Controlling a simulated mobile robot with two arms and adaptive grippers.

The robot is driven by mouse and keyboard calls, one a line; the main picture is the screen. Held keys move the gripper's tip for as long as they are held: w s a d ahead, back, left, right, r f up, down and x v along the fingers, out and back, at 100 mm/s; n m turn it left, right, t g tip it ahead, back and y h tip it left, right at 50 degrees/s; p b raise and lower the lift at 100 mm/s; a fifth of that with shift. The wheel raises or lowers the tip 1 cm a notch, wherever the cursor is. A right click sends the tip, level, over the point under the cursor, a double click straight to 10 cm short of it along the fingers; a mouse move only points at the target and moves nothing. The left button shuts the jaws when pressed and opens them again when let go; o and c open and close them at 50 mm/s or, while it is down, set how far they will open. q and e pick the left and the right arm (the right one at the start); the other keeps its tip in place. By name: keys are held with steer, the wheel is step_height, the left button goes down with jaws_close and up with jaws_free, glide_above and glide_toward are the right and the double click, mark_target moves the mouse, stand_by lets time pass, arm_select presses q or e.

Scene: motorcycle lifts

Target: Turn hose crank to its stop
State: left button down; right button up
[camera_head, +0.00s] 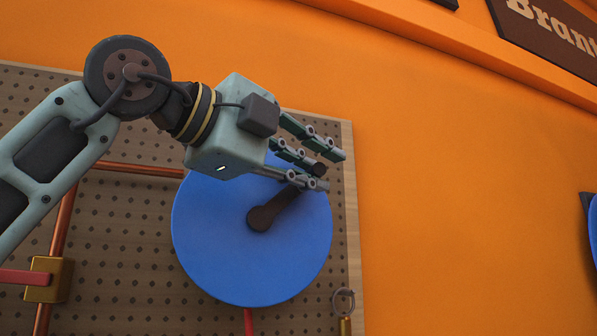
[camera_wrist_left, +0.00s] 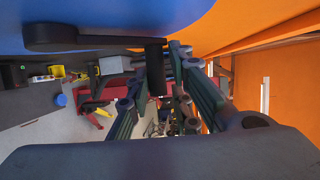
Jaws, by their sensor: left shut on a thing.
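The hose reel is a blue disc (camera_head: 215,245) on a pegboard wall panel. A dark crank arm (camera_head: 275,210) runs from its hub up and right, with a handle at the outer end. My left gripper (camera_head: 318,172) comes in from the upper left, its fingers around the crank handle. In the left wrist view, the crank arm (camera_wrist_left: 70,38) lies along the blue reel at the top. The dark handle (camera_wrist_left: 155,70) sits between the fingers of my left gripper (camera_wrist_left: 158,80), which is shut on it. My right gripper is not in view.
Copper pipes (camera_head: 135,169) and a brass fitting (camera_head: 45,280) are on the pegboard (camera_head: 120,245) left of the reel. A small ring-topped fitting (camera_head: 344,302) is at lower right. The orange wall (camera_head: 450,200) to the right is mostly bare. Another blue object (camera_head: 592,235) shows at the right edge.

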arm_select(q)
steer(key=shift+w+d+f, duration=0.15)
steer(key=shift+d+f, duration=0.25)
steer(key=shift+w+d+f+g+y, duration=0.1)
steer(key=shift+d+f+g+y, duration=0.15)
steer(key=shift+f+g+y, duration=0.2)
steer(key=shift+d+f, duration=0.15)
steer(key=shift+f, duration=0.1)
steer(key=shift+w, duration=0.1)
stand_by(1.0)
steer(key=c, duration=1.7)
jaws_free()
steer(key=shift+r, duration=0.1)
steer(key=v, duration=1.2)
steer(key=shift+d, duration=0.1)
